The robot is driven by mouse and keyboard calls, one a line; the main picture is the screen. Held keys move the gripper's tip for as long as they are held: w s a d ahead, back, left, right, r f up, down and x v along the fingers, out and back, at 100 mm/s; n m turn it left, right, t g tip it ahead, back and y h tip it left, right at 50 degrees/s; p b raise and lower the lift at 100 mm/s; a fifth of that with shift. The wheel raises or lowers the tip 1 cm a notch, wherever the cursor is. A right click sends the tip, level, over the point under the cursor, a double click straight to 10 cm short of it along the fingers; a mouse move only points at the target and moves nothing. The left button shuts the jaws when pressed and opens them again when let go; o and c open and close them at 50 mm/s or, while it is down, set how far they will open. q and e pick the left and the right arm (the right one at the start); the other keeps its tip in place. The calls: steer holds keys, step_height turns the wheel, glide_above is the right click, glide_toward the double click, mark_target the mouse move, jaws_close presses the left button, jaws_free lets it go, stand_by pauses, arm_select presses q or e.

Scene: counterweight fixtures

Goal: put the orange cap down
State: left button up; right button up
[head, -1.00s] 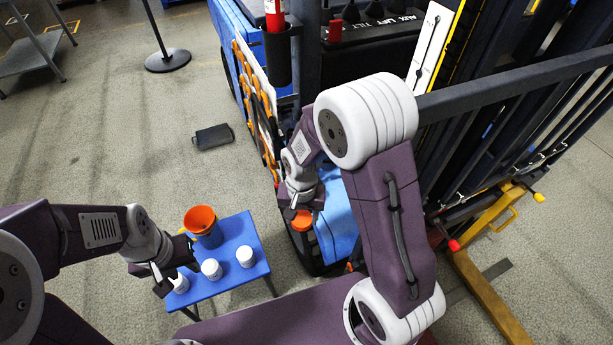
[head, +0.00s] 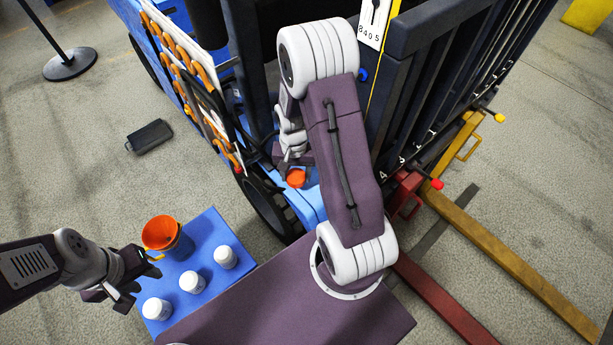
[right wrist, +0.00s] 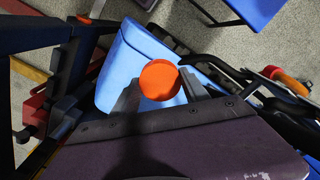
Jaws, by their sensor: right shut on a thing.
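The orange cap (head: 297,178) is a small round disc at the side of the blue forklift. My right gripper (head: 295,166) is shut on it, partly hidden by my own arm. In the right wrist view the cap (right wrist: 160,80) sits between the two dark fingertips (right wrist: 163,92), its round face towards the camera. A light blue surface (right wrist: 122,62) lies behind the cap; I cannot tell whether they touch. My left gripper (head: 138,278) is at the left edge of the small blue table (head: 215,235), its fingers apart, apparently empty.
An orange-rimmed blue bucket (head: 162,236) and three white jars (head: 192,281) stand on the small table. A board with orange rings (head: 183,62) hangs on the forklift's side, above a wheel (head: 265,206). A dark flat case (head: 150,136) lies on open floor. Forks (head: 510,270) extend right.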

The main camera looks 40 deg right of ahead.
steer(key=d+f, duration=0.2)
steer(key=d, duration=0.1)
steer(key=w+d+f, duration=0.1)
steer(key=d, duration=0.1)
step_height(320, 180, down, 4)
steer(key=shift+a+r+b, duration=0.1)
steer(key=shift+r+b, duration=0.1)
steer(key=shift+b, duration=0.65)
steer(key=shift+f, duration=0.2)
steer(key=shift+f, duration=0.1)
steer(key=o, duration=1.5)
